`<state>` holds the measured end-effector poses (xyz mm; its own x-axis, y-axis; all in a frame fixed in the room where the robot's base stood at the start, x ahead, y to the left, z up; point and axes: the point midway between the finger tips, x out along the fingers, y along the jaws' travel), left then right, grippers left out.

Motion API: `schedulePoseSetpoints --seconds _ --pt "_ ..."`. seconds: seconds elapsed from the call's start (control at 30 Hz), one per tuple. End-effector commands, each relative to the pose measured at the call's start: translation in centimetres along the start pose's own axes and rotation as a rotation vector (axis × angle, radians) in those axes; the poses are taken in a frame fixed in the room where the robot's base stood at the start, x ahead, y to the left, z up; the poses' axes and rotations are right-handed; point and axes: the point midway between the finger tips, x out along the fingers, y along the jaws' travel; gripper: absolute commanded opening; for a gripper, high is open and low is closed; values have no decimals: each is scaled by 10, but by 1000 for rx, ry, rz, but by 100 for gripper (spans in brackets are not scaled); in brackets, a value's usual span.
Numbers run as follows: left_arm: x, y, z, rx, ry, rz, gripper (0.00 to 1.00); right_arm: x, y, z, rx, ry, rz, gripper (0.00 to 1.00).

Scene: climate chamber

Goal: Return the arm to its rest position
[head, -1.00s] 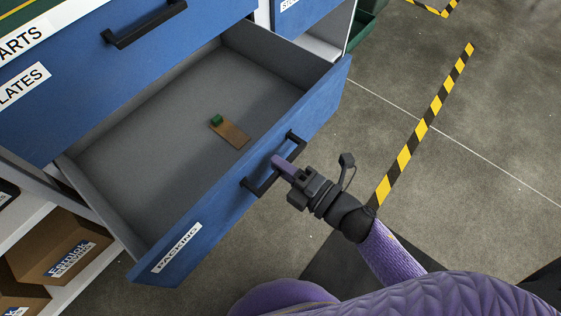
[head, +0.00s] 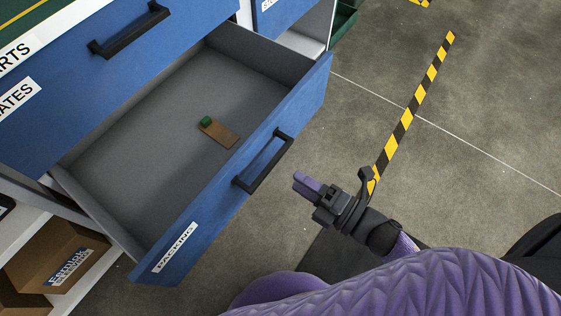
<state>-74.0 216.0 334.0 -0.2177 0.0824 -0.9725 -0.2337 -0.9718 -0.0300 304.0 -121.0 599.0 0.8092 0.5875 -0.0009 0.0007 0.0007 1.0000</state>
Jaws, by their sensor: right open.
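My right gripper (head: 307,186) is in the head view, to the right of the open drawer's black handle (head: 264,162) and apart from it. Its purple fingers point left toward the handle and hold nothing. My right arm (head: 385,236) comes in from the lower right. The blue drawer (head: 215,205) labelled PACKING is pulled out. Inside it lies a small brown flat piece (head: 220,134) with a green block (head: 206,122) at its end. My left gripper is not in view.
A closed blue drawer front with a black handle (head: 128,30) is above at the upper left. Cardboard boxes (head: 55,258) sit on a shelf at the lower left. Yellow-black floor tape (head: 415,105) runs at the right. The grey floor (head: 480,120) there is clear.

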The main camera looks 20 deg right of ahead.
Motion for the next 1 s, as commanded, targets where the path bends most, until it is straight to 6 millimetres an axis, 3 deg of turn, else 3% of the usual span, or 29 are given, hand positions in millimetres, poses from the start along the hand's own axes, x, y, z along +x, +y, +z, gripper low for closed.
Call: schedulePoseSetpoints --seconds 0.1,0.2,0.63,0.67,0.77,0.8,0.9,1.0 --pt "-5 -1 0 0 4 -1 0 -18 1 0 1 0 -1 56" --pt "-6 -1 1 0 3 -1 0 -24 0 0 0 0 0 56" --pt "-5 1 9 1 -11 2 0 -25 -6 1 26 -16 -17 56" --pt "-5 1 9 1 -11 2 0 -28 -14 3 65 -41 -42 56" --pt "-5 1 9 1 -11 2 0 -52 -76 12 335 -231 -224 56" --pt "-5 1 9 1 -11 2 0 -73 -110 11 484 -346 -327 56" --pt "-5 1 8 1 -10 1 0 -138 -187 -8 826 -655 -576 56" --pt "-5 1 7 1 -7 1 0 -204 -233 -41 1066 -938 -775 56"
